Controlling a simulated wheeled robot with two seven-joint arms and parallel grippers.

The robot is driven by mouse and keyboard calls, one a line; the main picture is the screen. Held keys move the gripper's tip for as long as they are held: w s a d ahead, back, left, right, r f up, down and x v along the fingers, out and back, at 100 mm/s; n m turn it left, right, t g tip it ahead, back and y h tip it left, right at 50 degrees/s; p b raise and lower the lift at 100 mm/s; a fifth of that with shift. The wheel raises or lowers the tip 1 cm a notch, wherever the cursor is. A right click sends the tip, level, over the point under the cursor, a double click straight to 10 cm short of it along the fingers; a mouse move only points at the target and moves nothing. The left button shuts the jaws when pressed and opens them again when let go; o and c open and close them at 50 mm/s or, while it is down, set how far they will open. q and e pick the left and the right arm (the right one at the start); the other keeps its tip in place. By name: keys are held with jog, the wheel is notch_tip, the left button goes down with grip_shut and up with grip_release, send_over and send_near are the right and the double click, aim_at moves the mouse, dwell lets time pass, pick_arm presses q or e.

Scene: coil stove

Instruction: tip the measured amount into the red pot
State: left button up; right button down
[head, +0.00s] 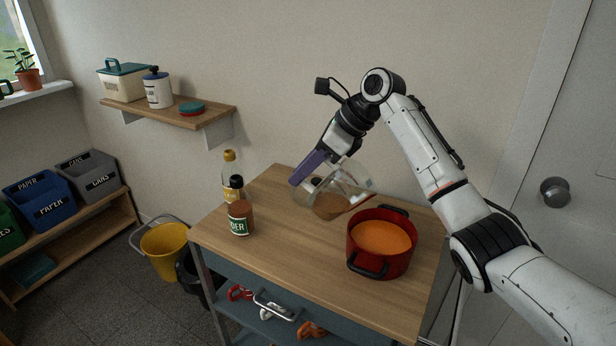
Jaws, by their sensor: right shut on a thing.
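My right gripper (312,168) is shut on a clear glass measuring jug (347,187) and holds it above the wooden worktop. The jug is tilted to the right, with brown liquid (330,206) lying low in it. The red pot (354,252) stands on the worktop to the right of the jug, its black handles at front and back. Orange contents (383,238) fill much of the pot. The jug's rim is near the pot's left edge; I cannot tell whether it is over the opening. No stream is clearly visible. My left gripper is not in view.
A dark-capped bottle with a green label (240,217) and a yellow-capped bottle (230,168) stand at the left of the worktop (290,262). The worktop's front middle is clear. A yellow bucket (166,252) stands on the floor at left.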

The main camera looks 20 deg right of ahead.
jog(key=shift+s+d+r+t+y, duration=0.1)
jog(key=shift+d+r+t+y, duration=0.1)
jog(key=shift+t+y, duration=0.15)
jog(key=shift+s+d+f+t+y, duration=0.2)
jog(key=shift+s+f+t+y, duration=0.1)
jog(key=shift+t+y, duration=0.25)
jog(key=shift+s+d+r+t+y, duration=0.15)
jog(key=shift+d+r+t+y, duration=0.15)
jog(key=shift+r+y, duration=0.25)
jog(key=shift+s+d+r+t+y, duration=0.1)
jog(key=shift+d+r+t+y, duration=0.2)
jog(key=shift+r, duration=0.35)
jog(key=r+y+b, duration=0.1)
jog(key=b, duration=0.2)
jog(key=s+d+r+t+y+b, duration=0.1)
jog(key=b, duration=0.2)
jog(key=shift+s+d, duration=0.1)
jog(key=shift+d, duration=0.1)
jog(key=shift+r, duration=0.4)
jog(key=shift+s+d+r+t+y, duration=0.4)
jog(key=shift+d+r+y, duration=0.15)
jog(key=shift+r, duration=0.05)
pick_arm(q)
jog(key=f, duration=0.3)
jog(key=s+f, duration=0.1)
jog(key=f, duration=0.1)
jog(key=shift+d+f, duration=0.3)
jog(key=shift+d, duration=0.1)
